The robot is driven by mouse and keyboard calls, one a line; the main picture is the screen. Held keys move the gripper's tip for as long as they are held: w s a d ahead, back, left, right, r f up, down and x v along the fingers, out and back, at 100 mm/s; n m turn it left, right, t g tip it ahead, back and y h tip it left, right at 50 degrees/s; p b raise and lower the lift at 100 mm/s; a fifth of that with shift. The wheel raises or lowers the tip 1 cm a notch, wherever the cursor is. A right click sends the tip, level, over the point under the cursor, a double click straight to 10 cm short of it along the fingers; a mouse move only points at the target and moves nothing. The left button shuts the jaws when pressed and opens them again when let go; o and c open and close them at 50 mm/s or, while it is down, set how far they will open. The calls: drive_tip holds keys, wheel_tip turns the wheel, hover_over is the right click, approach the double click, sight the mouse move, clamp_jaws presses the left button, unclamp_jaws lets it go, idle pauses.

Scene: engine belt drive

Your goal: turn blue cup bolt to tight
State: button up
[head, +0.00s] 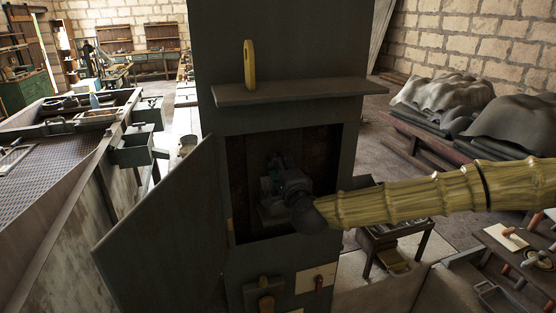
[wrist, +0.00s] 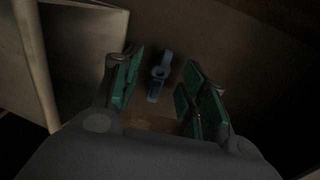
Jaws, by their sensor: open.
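A blue bolt (wrist: 161,70) with a round, ring-like head and a flat bar running down from it shows in the wrist view. It lies in the gap between my gripper's fingers (wrist: 164,77), and dark space shows on both sides of it. The fingers have green pads and are open, and I see no contact. In the head view my gripper (head: 272,180) is inside the dark opening of a grey cabinet (head: 346,150). My wrist and gripper hide the bolt there.
The cabinet door (head: 165,225) hangs open at the left. A shelf (head: 300,90) with a yellow upright piece (head: 249,65) juts out above the opening. Knobs and a pale plate (head: 316,277) sit below it. A pale wall edge (wrist: 90,50) shows left of my fingers.

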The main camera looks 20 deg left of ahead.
drive_tip(key=shift+w+a, duration=0.3)
drive_tip(key=shift+w, duration=0.15)
clamp_jaws()
